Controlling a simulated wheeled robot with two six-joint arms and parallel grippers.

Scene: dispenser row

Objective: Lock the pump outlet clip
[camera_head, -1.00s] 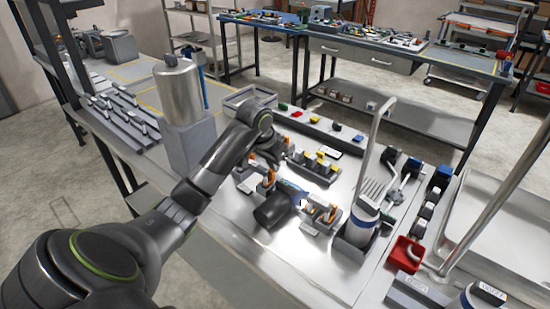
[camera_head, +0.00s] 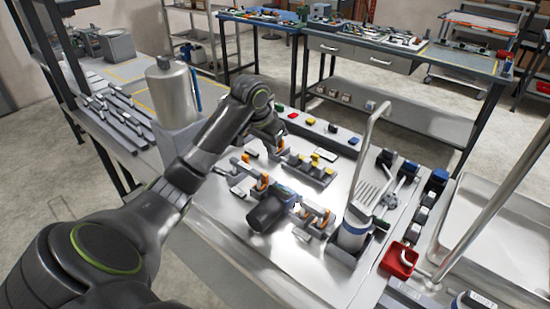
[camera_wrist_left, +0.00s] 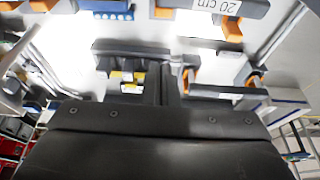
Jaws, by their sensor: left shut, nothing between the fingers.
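The pump (camera_head: 270,209), a dark cylinder with a blue part, lies on the light metal worktop. Orange clips sit around it: one left of the pump (camera_head: 262,183), two to its right (camera_head: 306,212) (camera_head: 323,220), and one farther back (camera_head: 278,147). I cannot tell which is the outlet clip or whether it is locked. My left gripper (camera_head: 272,143) is above the worktop beside the back clip, shut and empty. My right gripper is out of view.
A tall silver canister (camera_head: 172,90) stands left of my arm. Yellow-marked blocks (camera_head: 315,160) are behind the pump. Bare worktop lies in front (camera_head: 285,262).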

